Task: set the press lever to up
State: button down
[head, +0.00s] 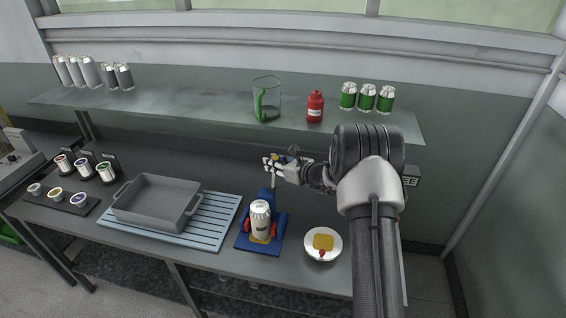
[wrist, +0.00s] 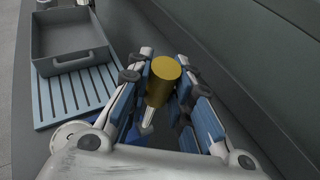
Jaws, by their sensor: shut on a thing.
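The blue press (head: 245,241) stands on the bench with a white and grey can (head: 260,222) upright in it. Its lever (head: 273,181) rises from the back of the press and points up. In the wrist view the lever's yellow knob (wrist: 163,80) sits between my two fingers, with the metal rod (wrist: 147,124) below it. My gripper (head: 274,163) is at the top of the lever and shut on it. In the wrist view my gripper (wrist: 166,88) hides most of the press.
A grey tray (head: 149,220) stands on a blue slatted rack (head: 215,222) left of the press. A white dish (head: 335,253) is to the right. The shelf (head: 200,105) above holds a clear jug (head: 267,94), a red bottle (head: 315,104) and several cans.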

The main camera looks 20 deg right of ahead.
jog(key=shift+w+a+f+n+g+h+p, duration=0.1)
jog(key=shift+w+a+n+g+h+p, duration=0.1)
jog(key=shift+w+a+g+h, duration=0.2)
jog(key=shift+w+a+n+g+h+p, duration=0.15)
jog(key=shift+a+n+g+h, duration=0.1)
jog(key=shift+a, duration=0.3)
jog(key=shift+w+a+f+n+g+h+p, duration=0.15)
jog(key=shift+w+a+g+h+p, duration=0.1)
jog(key=shift+w+a+g, duration=0.15)
jog(key=shift+s+r, duration=0.1)
jog(key=c, duration=1.5)
grip_release()
jog(key=shift+a, duration=0.1)
jog(key=shift+o, duration=0.4)
jog(key=v, duration=1.2)
